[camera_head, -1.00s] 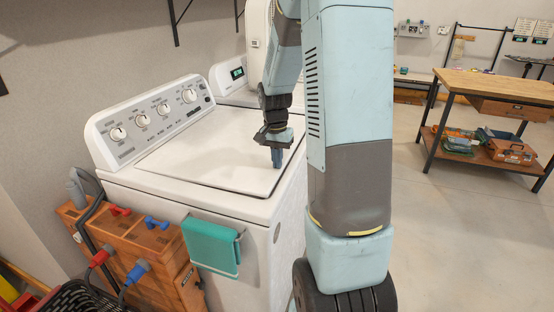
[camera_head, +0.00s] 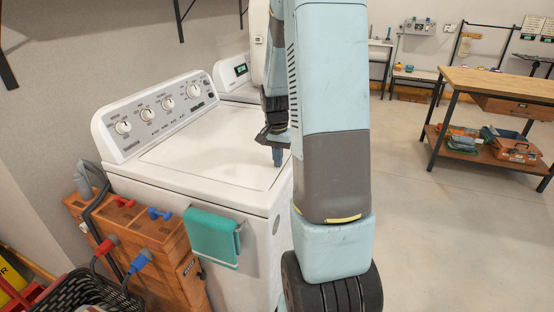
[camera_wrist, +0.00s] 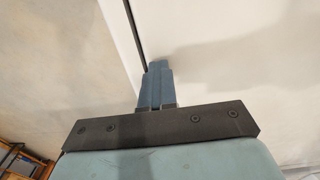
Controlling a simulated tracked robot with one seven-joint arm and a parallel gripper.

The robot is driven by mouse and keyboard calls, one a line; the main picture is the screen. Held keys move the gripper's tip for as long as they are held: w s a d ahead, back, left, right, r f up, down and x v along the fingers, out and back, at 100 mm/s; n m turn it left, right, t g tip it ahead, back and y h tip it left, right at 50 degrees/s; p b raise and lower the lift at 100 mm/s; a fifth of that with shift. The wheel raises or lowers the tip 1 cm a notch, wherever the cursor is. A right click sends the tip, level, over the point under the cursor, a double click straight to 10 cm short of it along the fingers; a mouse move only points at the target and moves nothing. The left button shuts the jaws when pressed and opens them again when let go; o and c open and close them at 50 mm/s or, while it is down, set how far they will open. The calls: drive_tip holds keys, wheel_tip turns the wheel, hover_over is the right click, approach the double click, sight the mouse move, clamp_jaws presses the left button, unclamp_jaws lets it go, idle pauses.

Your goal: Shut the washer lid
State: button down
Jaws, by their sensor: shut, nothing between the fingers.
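The white washer (camera_head: 185,262) stands at the left, its control panel with several knobs at the back. Its lid (camera_head: 205,150) lies down flat, level with the top, and looks closed in the head view. My gripper (camera_head: 277,157) is over the right part of the lid, pointing down, its blue fingers together and empty. In the wrist view my gripper's fingertips (camera_wrist: 158,66) are at the dark gap along the lid's edge. The lid (camera_wrist: 220,60) fills the right of that view. I cannot tell whether the fingertips touch it. My arm hides the washer's right side.
A teal towel (camera_head: 212,237) hangs on the washer's front. A wooden box (camera_head: 150,250) with red and blue fittings and a black basket (camera_head: 85,292) stand at its left. A second white machine (camera_head: 240,90) is behind. A wooden workbench (camera_head: 500,85) is at right, with clear floor before it.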

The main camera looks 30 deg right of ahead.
wheel_tip(320, 180, up, 14)
idle(0.6)
drive_tip(key=s+a+r+n+t, duration=0.2)
drive_tip(key=s+a+r+n, duration=0.2)
drive_tip(key=s+a, duration=0.5)
drive_tip(key=s+a+r+n+t, duration=0.3)
drive_tip(key=s+a+r+n, duration=0.2)
drive_tip(key=s+a, duration=0.4)
drive_tip(key=shift+s+n+t, duration=0.3)
drive_tip(key=shift+s+n, duration=0.4)
drive_tip(key=shift+s, duration=0.4)
